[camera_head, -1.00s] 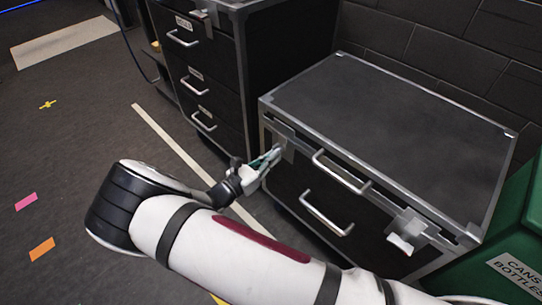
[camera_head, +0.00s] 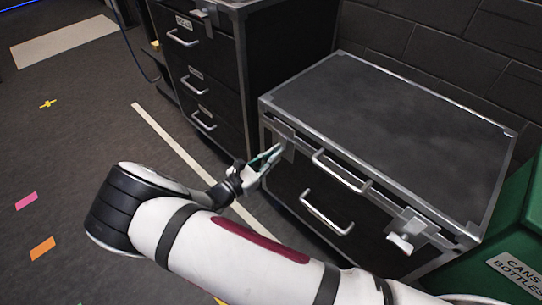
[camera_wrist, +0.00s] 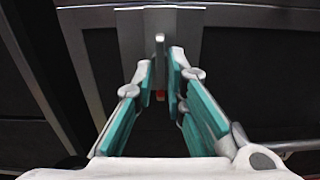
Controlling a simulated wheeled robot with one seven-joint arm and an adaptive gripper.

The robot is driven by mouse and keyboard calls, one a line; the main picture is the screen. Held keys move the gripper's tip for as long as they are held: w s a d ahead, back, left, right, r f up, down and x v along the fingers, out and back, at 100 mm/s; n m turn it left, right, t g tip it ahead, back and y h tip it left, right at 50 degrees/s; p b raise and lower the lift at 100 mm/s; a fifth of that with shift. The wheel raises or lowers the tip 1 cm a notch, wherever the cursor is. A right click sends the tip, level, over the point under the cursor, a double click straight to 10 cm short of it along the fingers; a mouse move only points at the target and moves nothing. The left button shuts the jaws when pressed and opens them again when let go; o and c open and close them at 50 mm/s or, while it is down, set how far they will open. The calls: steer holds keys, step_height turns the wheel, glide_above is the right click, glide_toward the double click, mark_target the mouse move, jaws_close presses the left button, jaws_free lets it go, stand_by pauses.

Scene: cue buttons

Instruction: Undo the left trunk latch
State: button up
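The black trunk (camera_head: 395,110) with metal edges stands at the right in the head view. Its left latch (camera_head: 287,142) is a grey metal plate at the front left, partly covered by my fingers. In the wrist view the latch plate (camera_wrist: 185,40) fills the top middle, with a small light lever (camera_wrist: 160,48) in front of it. My gripper (camera_head: 278,153) is at the left latch. In the wrist view its teal-padded fingertips (camera_wrist: 161,62) stand apart, with the lever's lower part in line with the gap. I cannot tell whether they touch it. A small red spot (camera_wrist: 160,96) shows between the fingers.
The trunk's right latch (camera_head: 407,232) has a pale lever sticking out. Two front handles (camera_head: 327,212) lie between the latches. A black drawer cabinet (camera_head: 215,100) stands behind at left, and a green bin (camera_head: 525,235) at right. The floor at left is open.

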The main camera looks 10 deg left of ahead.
steer(key=shift+o, duration=0.6)
steer(key=v, duration=1.2)
